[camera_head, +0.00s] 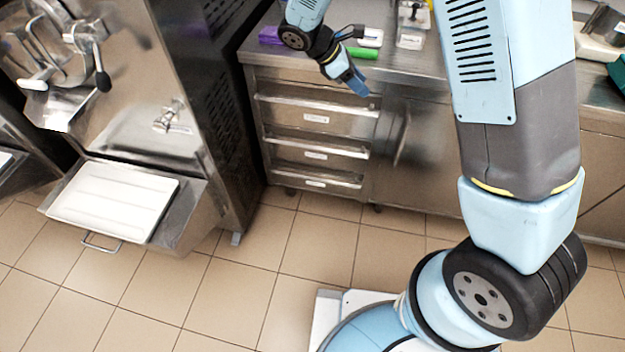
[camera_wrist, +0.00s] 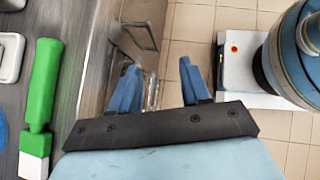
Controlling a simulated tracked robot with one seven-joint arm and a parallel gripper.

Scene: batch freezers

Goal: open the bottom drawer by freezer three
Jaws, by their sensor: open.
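A stack of three steel drawers is built into the counter beside the freezer. The bottom drawer (camera_head: 316,181) is lowest, near the floor, and looks shut. The middle drawer (camera_head: 316,153) and top drawer (camera_head: 316,117) above it also look shut. Each has a long lip along its upper edge and a small pale label. My gripper (camera_head: 356,84) is at counter height by the front edge, well above the bottom drawer. In the wrist view my gripper (camera_wrist: 160,75) has its blue fingers apart with nothing held between them. The bottom drawer cannot be made out clearly there.
A freezer machine (camera_head: 130,110) with a white tray (camera_head: 115,200) on its front shelf stands left of the drawers. A green-handled tool (camera_wrist: 42,95) lies on the counter (camera_head: 420,62). The tiled floor (camera_head: 290,245) before the drawers is clear.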

